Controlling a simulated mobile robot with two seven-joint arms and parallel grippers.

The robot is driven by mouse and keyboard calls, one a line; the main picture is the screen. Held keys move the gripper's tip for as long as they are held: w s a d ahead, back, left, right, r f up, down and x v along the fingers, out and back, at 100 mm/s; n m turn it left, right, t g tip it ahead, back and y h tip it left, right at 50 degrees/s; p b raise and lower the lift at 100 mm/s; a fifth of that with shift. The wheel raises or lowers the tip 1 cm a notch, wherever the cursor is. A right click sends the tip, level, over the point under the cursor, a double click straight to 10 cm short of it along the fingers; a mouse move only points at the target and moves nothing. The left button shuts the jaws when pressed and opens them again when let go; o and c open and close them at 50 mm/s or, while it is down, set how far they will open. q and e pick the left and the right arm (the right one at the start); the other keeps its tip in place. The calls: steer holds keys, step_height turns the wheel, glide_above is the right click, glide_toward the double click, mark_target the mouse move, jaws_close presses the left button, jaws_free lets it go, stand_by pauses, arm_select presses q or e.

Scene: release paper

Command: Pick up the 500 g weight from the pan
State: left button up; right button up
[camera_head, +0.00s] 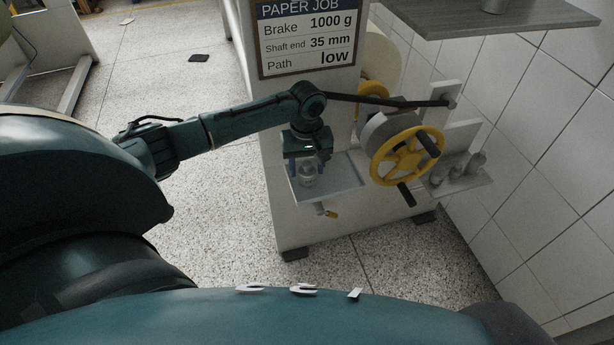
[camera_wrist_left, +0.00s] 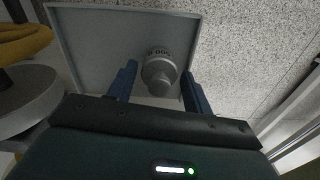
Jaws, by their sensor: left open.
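A grey metal weight (camera_head: 307,177) with a knob on top stands on the flat grey pan (camera_head: 345,178) at the front of the machine. In the left wrist view the weight (camera_wrist_left: 158,75) stands upright near one edge of the pan (camera_wrist_left: 95,40); its marking is only partly readable. My left gripper (camera_head: 306,166) points down over the weight. In the left wrist view its blue fingers are apart, one on each side of the weight, and the left gripper (camera_wrist_left: 160,82) is open with gaps visible. My right gripper is out of view.
A yellow handwheel (camera_head: 407,156) with black handles is close to the right of the pan. Several grey weights stand on a small shelf (camera_head: 462,182) beyond it. A sign (camera_head: 308,38) reads Brake 1000 g, Shaft end 35 mm, Path low. A tiled wall is at right; open floor lies left.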

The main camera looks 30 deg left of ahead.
arm_select(q)
step_height(320, 180, down, 2)
